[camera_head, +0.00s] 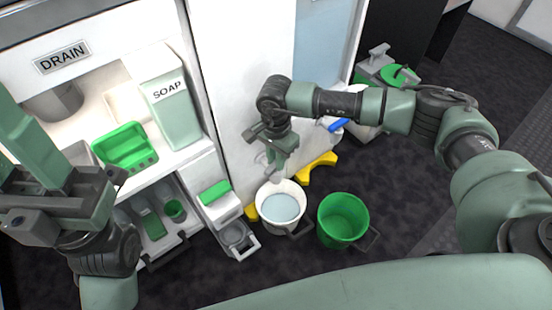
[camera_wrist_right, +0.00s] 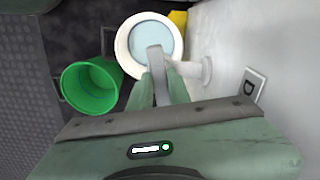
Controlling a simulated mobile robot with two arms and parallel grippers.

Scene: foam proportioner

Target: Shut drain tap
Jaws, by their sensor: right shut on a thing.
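The drain tap shows in the right wrist view as a grey lever (camera_wrist_right: 156,66) with a pale fitting (camera_wrist_right: 205,70) on the white wall beside it. My right gripper (camera_wrist_right: 158,88) is shut on the lever, one finger on each side. In the head view my right gripper (camera_head: 276,170) is low against the white cabinet front and hides most of the tap. A white bucket (camera_head: 299,224) holding pale liquid stands below it. My left gripper (camera_head: 112,190) is at the left, in front of the shelves and away from the tap; its jaw opening is unclear.
A green bucket (camera_head: 343,218) stands right of the white one on the dark floor. Yellow feet (camera_head: 318,168) show behind them. A soap container (camera_head: 170,105), a green tray (camera_head: 125,148) and a DRAIN sign (camera_head: 62,57) are at the left.

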